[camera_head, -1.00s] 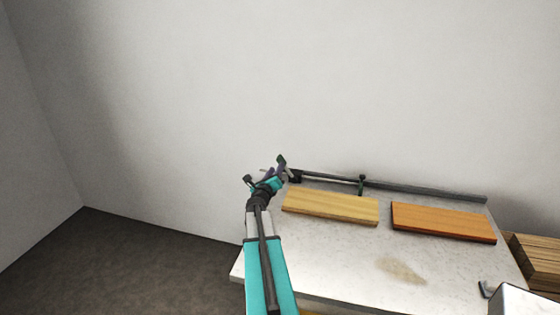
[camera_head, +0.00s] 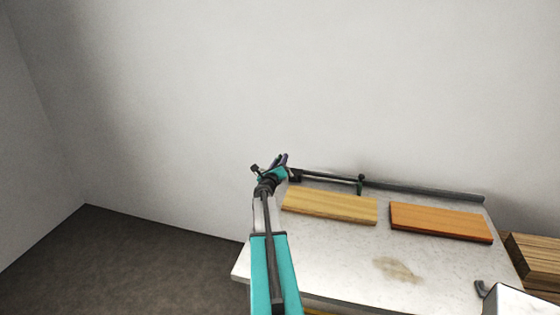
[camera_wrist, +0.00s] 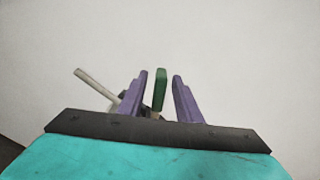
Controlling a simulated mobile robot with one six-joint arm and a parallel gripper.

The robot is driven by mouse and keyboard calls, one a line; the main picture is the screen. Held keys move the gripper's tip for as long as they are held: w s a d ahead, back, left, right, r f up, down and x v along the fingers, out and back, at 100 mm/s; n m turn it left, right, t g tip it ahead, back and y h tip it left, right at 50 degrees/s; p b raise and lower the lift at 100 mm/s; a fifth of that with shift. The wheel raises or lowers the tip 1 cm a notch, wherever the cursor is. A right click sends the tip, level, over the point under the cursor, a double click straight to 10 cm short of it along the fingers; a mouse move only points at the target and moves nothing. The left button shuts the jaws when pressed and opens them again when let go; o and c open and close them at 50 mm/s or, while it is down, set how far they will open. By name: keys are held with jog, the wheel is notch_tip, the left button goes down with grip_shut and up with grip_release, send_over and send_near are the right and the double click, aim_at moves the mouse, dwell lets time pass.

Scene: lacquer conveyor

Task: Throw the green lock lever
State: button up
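In the wrist view a green lever (camera_wrist: 160,88) stands upright on a tan or brass-coloured stem, between the two purple fingers of my gripper (camera_wrist: 161,75). The fingers are apart, with a gap on each side of the lever, narrower on the right. In the head view my gripper (camera_head: 281,160) is at the far left end of the dark rail (camera_head: 325,177) behind the bench. The lever cannot be clearly told from the fingers there. The lower stem and its mount are partly hidden by my gripper in the wrist view.
A pale grey rod (camera_wrist: 95,83) sticks out left of the fingers. A yellow board (camera_head: 330,205) and an orange board (camera_head: 440,221) lie on the bench (camera_head: 340,255). The white wall is behind.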

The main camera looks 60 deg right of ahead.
jog(key=shift+d, duration=0.1)
grip_shut()
